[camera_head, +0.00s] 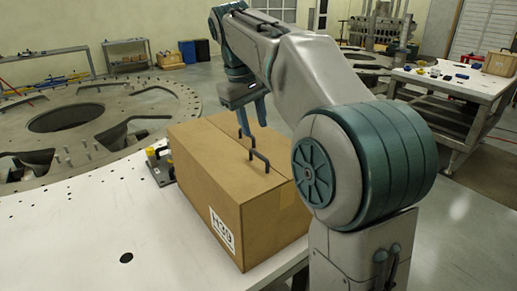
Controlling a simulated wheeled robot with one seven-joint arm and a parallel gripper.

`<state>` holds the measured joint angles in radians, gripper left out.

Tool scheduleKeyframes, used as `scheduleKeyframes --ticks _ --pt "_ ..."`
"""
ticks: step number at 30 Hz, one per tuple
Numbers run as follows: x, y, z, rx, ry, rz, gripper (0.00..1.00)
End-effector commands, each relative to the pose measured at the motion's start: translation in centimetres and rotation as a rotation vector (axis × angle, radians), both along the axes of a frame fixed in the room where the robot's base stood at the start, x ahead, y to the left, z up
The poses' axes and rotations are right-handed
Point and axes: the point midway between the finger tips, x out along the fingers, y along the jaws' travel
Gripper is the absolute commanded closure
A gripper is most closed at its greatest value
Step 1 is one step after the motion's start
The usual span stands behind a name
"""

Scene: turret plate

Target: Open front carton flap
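A brown cardboard carton (205,165) with an "H39" label stands on a white plate. Its top looks closed and flat. Two dark handles stand up from the top: a nearer handle (259,160) and a farther one, partly covered by my gripper. My gripper (254,127) points down over the far part of the carton top, close to the farther handle. Its two teal fingers are apart, with nothing visible between them. I cannot tell whether a finger touches the handle. My arm hides the carton's right side.
The white plate (75,230) is clear to the left of the carton. A large round metal turret ring (150,100) lies behind. A workbench (455,82) with small parts stands at right.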

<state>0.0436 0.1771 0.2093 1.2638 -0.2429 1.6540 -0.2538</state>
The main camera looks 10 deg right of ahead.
Motion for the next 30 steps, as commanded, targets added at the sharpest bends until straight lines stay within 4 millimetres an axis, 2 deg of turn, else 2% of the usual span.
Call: scheduleKeyframes --ticks 6,12,18,25,26,29,30 --pt "0.3 -0.8 -4.0 0.0 0.004 -0.002 0.68" --pt "0.5 -1.3 -6.6 0.0 0.002 0.0 0.68" --pt "0.6 -1.5 -7.7 0.0 0.0 0.0 0.68" --pt "0.6 -1.5 -7.7 0.0 0.0 0.0 0.68" --pt "0.6 -1.5 -7.7 0.0 0.0 0.0 0.71" --pt "0.6 -1.5 -7.7 0.0 0.0 0.0 0.99" --pt "0.6 -1.5 -7.7 0.0 0.0 0.0 1.0"
